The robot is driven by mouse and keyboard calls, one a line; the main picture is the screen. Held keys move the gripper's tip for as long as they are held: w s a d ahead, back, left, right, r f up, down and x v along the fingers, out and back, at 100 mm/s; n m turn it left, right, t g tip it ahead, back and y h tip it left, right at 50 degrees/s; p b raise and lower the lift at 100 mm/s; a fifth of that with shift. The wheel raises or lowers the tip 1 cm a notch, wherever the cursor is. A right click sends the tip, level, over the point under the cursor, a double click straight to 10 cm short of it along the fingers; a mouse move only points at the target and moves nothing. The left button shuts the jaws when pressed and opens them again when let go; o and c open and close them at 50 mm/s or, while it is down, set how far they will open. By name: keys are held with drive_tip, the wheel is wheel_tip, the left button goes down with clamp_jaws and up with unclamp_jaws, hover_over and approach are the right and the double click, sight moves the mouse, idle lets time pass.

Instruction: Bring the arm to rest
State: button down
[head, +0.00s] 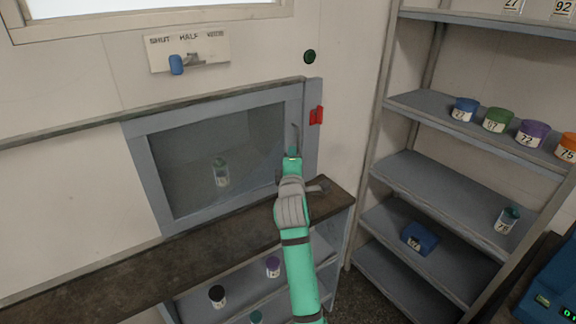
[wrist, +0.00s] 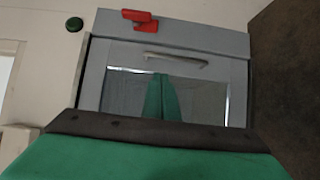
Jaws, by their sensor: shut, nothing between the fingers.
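My gripper (head: 292,158) is at the end of my green arm, in front of the right side of a grey-framed glass door (head: 137,160). In the wrist view my gripper's green fingers (wrist: 162,98) are shut together and empty, pointing at the same door (wrist: 225,75). The door's bar handle (wrist: 175,58) lies beyond the fingertips; it also shows in the head view (head: 297,138). The door looks shut. A pale jar with a green top (head: 221,172) stands behind the glass.
A dark counter (head: 110,262) runs below the door, with jars on a shelf underneath. A grey rack (head: 420,180) at right holds several lidded jars and a blue container (head: 419,238). A red latch (head: 316,116) sits beside the door.

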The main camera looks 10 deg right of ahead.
drive_tip(key=s+a+f+m+y, duration=0.1)
drive_tip(key=s+a+f+m, duration=0.3)
drive_tip(key=s+f, duration=0.6)
drive_tip(key=s+a+f+m, duration=0.2)
drive_tip(key=s+a+f, duration=0.4)
drive_tip(key=s+f, duration=0.4)
drive_tip(key=s+a+f+m+y, duration=0.1)
drive_tip(key=s+a+f+m, duration=0.3)
drive_tip(key=s+f, duration=0.6)
drive_tip(key=s+a+r+m+g+y, duration=0.1)
drive_tip(key=s+m, duration=0.4)
drive_tip(key=s, duration=2.8)
drive_tip(key=shift+r+m+g, duration=0.2)
drive_tip(key=shift+m+g, duration=0.2)
drive_tip(key=shift+g, duration=0.2)
drive_tip(key=shift+s+a, duration=0.1)
drive_tip(key=shift+s, duration=0.05)
